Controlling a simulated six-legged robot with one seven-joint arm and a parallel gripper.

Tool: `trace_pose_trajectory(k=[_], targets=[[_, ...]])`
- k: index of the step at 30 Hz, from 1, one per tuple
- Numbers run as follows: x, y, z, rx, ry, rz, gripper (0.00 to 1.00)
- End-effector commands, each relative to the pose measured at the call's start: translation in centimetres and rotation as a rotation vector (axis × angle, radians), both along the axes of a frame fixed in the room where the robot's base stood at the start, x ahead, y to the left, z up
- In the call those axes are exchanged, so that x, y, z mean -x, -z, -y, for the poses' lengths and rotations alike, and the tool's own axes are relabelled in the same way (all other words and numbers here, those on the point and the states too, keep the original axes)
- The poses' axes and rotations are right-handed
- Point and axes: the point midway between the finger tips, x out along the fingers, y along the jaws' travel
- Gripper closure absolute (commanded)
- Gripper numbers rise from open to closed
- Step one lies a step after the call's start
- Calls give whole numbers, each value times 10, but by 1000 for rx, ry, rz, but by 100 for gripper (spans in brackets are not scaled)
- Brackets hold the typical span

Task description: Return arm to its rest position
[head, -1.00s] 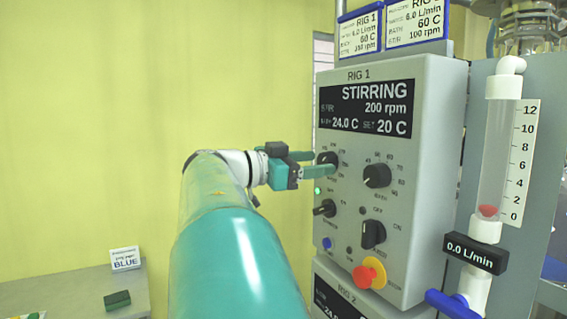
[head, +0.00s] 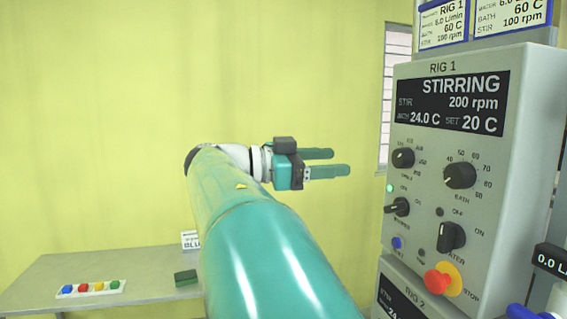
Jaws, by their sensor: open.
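My arm reaches forward through the middle of the head view. My gripper (head: 332,163) points right, its two green fingers apart with nothing between them. It is clear of the RIG 1 control panel (head: 450,165), with a gap of yellow wall between the fingertips and the panel's left edge. The panel's display reads STIRRING, 200 rpm, bath 24.0 C, set 20 C. The stirring knob (head: 402,158) is the panel feature nearest the fingertips.
A bath knob (head: 459,176) and a red stop button (head: 437,281) sit on the panel. At the lower left, a grey table (head: 60,268) carries a white strip with colored blocks (head: 90,289) and a dark green block (head: 186,277). The space left of my arm is open.

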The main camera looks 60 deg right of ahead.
Motion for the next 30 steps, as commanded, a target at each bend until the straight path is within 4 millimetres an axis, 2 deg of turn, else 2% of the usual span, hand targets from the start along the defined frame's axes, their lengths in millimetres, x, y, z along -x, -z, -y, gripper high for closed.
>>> trace_pose_trajectory(k=[10,14,17,20,24,26,30], targets=[[0,1,0,-7,-4,-1,41],[-8,21,-7,-131,-82,-27,41],[-23,60,-24,-353,-240,-86,41],[-45,113,-56,-622,-481,-182,41],[-72,185,-117,-921,-848,-330,41],[-80,212,-147,-1017,-1010,-395,41],[-93,268,-226,-1172,-1410,-541,41]])
